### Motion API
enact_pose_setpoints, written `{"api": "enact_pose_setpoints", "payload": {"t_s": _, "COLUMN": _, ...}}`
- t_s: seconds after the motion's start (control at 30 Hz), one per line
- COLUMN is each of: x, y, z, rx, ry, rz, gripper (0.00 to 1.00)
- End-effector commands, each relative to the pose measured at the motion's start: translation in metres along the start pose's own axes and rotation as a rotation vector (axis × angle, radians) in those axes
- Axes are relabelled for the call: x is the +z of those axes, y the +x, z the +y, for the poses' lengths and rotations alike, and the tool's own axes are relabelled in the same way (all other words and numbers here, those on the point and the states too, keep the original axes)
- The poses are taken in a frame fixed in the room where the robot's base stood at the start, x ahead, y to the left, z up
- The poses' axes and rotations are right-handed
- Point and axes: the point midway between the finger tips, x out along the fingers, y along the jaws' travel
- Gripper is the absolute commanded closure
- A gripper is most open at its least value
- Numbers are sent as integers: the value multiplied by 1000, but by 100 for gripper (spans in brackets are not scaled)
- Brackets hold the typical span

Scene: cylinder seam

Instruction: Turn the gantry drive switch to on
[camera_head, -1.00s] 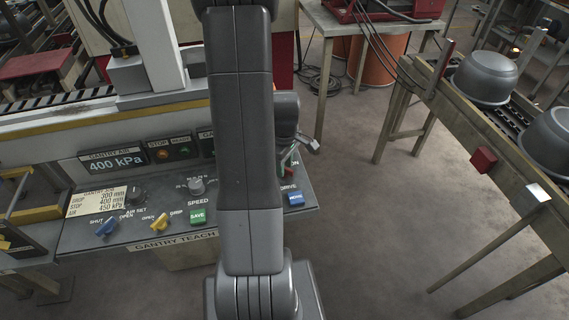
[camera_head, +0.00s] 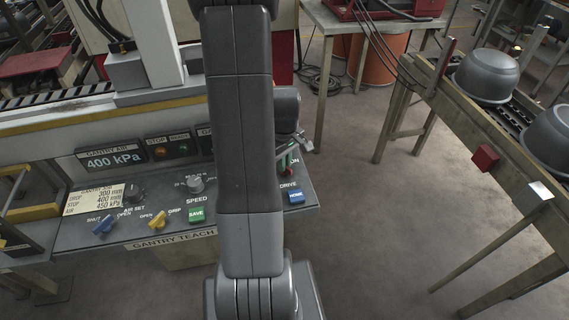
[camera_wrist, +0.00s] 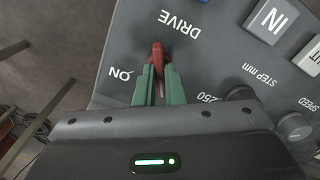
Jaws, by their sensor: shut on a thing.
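The gantry drive switch is a red lever (camera_wrist: 157,56) on the grey control panel, with the DRIVE label beside it and the ON label to its left in the wrist view. My gripper (camera_wrist: 161,72) is shut on the red lever, with one green finger on each side of it. In the head view my gripper (camera_head: 288,158) is at the panel's right end, near the ON label and partly behind my arm. The lever is mostly hidden there. Whether the lever points fully at ON is not clear.
The panel (camera_head: 130,232) also carries a blue button (camera_head: 296,196), a green SAVE button (camera_head: 196,215), a knob (camera_head: 196,184), and blue (camera_head: 104,225) and yellow (camera_head: 157,219) switches. A wooden-sided conveyor (camera_head: 500,160) with grey pots stands at right. Open floor lies between.

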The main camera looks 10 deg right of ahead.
Motion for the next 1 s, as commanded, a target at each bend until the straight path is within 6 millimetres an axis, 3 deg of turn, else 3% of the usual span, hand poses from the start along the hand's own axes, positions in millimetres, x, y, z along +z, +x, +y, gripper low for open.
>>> {"api": "enact_pose_setpoints", "payload": {"t_s": 1.0, "x": 0, "y": 0, "z": 1, "rx": 1, "ry": 959, "rz": 3, "gripper": 100}}
